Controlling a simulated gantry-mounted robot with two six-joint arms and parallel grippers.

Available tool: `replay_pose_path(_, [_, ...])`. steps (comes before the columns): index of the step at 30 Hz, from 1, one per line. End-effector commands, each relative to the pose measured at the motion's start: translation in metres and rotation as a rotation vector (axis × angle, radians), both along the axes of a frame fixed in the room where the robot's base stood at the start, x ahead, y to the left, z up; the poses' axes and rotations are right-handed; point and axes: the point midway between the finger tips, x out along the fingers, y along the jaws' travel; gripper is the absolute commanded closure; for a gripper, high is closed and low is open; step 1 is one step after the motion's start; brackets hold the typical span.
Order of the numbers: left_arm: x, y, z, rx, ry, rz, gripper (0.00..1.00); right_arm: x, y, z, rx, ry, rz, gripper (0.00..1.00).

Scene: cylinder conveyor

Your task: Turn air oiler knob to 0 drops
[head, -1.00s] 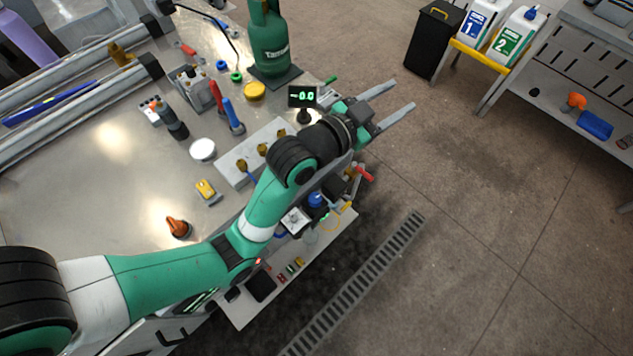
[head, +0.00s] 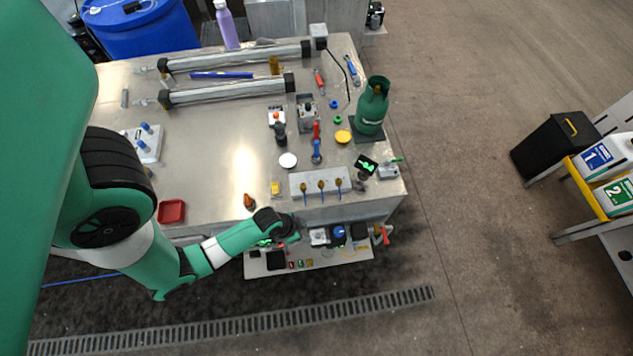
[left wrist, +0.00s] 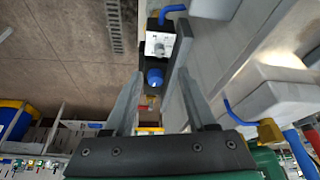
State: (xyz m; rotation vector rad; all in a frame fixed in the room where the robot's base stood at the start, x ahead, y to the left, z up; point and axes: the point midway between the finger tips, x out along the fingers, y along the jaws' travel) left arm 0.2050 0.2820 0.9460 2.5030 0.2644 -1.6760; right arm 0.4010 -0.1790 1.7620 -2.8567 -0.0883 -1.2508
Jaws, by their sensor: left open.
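A small blue knob (head: 338,231) sits among fittings on the bench's front side in the head view. In the left wrist view the blue knob (left wrist: 155,77) lies ahead, between the finger lines, beside a pale square unit with a metal fitting (left wrist: 159,45). Which fitting is the air oiler, and its drop setting, cannot be read. My left gripper (head: 291,229) is left of these fittings in the head view, its fingers hard to make out. In the left wrist view my left gripper (left wrist: 161,76) is open and empty, with no visible contact on the knob. My right gripper is out of view.
A red-handled valve (head: 381,235) is right of the knob. A grey manifold block (head: 310,196) with brass fittings and blue tubes sits above it on the bench edge. A low shelf (head: 325,253) holds small parts below.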

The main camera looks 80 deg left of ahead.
Motion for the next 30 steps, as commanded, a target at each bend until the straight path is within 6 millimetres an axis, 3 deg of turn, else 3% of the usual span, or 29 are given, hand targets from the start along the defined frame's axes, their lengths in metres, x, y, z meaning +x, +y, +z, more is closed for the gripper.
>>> replay_pose_path(6, [0.017,0.004,-0.050,0.001,-0.003,-0.002,0.44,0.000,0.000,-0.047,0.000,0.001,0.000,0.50])
replay_pose_path(12, [0.032,0.007,-0.085,0.002,-0.003,-0.001,0.44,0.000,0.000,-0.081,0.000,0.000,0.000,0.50])
replay_pose_path(18, [0.041,0.009,-0.100,0.002,-0.002,-0.001,0.44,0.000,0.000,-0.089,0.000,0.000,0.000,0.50])
replay_pose_path(26, [0.042,0.009,-0.100,0.002,-0.003,-0.001,0.44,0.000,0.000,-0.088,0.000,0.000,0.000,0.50])
replay_pose_path(30, [0.042,0.009,-0.100,0.002,-0.003,-0.001,0.65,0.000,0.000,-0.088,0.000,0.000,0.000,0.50])
